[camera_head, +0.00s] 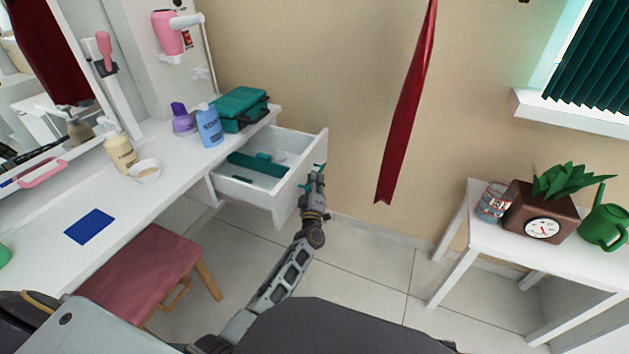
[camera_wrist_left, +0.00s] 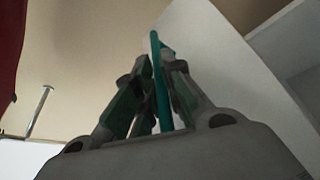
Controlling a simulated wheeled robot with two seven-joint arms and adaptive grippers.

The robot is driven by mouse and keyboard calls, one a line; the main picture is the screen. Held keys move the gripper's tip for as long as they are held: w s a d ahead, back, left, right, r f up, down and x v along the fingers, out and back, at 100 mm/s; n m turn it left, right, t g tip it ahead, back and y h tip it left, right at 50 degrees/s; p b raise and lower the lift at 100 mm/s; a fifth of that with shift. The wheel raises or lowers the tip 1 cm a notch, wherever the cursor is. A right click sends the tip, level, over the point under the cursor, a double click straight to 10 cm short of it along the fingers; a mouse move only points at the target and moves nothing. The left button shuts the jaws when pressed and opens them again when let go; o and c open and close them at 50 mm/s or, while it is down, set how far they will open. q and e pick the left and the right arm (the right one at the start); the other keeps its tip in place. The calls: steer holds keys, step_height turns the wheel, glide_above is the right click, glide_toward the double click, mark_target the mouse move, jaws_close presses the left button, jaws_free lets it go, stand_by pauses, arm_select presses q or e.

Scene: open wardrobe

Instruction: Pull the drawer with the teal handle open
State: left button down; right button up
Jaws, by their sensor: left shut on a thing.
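The white drawer (camera_head: 284,189) under the dressing table stands pulled out, with teal items (camera_head: 257,163) lying inside it. Its teal handle (camera_head: 304,190) is on the drawer front, partly hidden by my left gripper (camera_head: 316,177). In the left wrist view the teal handle (camera_wrist_left: 160,85) runs between the two fingers of my left gripper (camera_wrist_left: 155,75), which is shut on it. The white drawer front (camera_wrist_left: 215,60) rises behind the fingers. My right gripper is not in view.
The white dressing table (camera_head: 160,190) holds bottles, a bowl and a teal case (camera_head: 240,108). A pink stool (camera_head: 145,268) stands below it. A white side table (camera_head: 480,238) with a plant stands at right. Tiled floor (camera_head: 370,260) is clear between.

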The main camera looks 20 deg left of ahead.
arm_select(q)
steer(key=c, duration=1.8)
jaws_free()
steer(key=shift+s+f, duration=0.1)
steer(key=shift+s, duration=0.1)
steer(key=shift+v, duration=3.8)
steer(key=shift+d, duration=0.15)
